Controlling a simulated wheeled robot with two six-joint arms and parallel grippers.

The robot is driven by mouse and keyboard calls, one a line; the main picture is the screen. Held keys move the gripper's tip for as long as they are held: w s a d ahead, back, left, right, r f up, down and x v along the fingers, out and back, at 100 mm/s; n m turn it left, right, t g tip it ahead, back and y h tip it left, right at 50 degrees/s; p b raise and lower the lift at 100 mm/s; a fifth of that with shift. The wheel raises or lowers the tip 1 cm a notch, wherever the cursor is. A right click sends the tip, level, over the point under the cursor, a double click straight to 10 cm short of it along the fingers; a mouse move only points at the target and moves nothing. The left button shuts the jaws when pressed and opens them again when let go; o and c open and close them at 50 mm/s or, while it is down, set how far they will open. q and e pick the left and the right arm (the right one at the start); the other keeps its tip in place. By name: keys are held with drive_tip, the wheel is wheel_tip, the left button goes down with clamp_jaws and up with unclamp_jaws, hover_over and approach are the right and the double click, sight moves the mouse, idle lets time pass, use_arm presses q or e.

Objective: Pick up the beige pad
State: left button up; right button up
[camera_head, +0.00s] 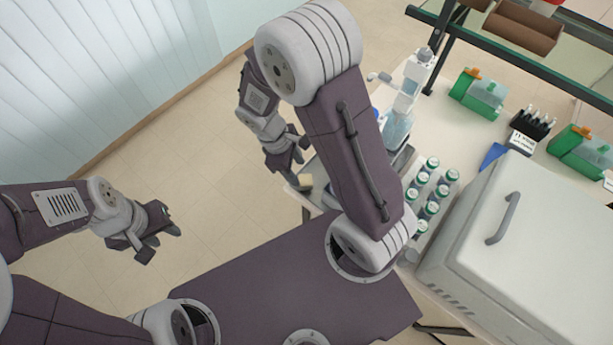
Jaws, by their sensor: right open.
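A small pale beige patch, which looks like the beige pad (305,181), shows at the table's left edge, just below my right gripper (296,171). Only part of it is visible, and its shape is hard to tell. My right gripper is open and points down close to it; I cannot tell whether they touch. My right arm's large link covers the table area to the right of it. My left gripper (160,243) hangs over the bare floor at the left, with its fingers apart and nothing between them.
Several green-capped bottles (432,190) stand right of my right arm. A large white box with a handle (540,230) fills the right side.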

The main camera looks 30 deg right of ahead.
sight(307, 179)
drive_tip(key=f+n, duration=0.1)
drive_tip(key=f+n+h, duration=0.1)
drive_tip(key=d+f+n, duration=0.1)
drive_tip(key=shift+w+f+p, duration=0.15)
drive_tip(key=shift+w+p, duration=0.2)
drive_tip(key=shift+p, duration=0.05)
drive_tip(key=shift+f, duration=0.4)
drive_tip(key=shift+d+f, duration=0.15)
drive_tip(key=shift+f, duration=0.15)
drive_tip(key=x, duration=0.4)
drive_tip(key=shift+s+d, duration=0.15)
drive_tip(key=shift+d, duration=0.1)
drive_tip(key=shift+d+f, duration=0.1)
drive_tip(key=shift+f, duration=0.05)
clamp_jaws()
drive_tip(key=shift+r, duration=0.35)
use_arm(q)
drive_tip(key=shift+a+r+p, duration=0.2)
drive_tip(key=shift+r+p, duration=0.3)
drive_tip(key=shift+r, duration=0.75)
use_arm(e)
wheel_tip(307, 179, up, 9)
drive_tip(key=shift+r, duration=0.2)
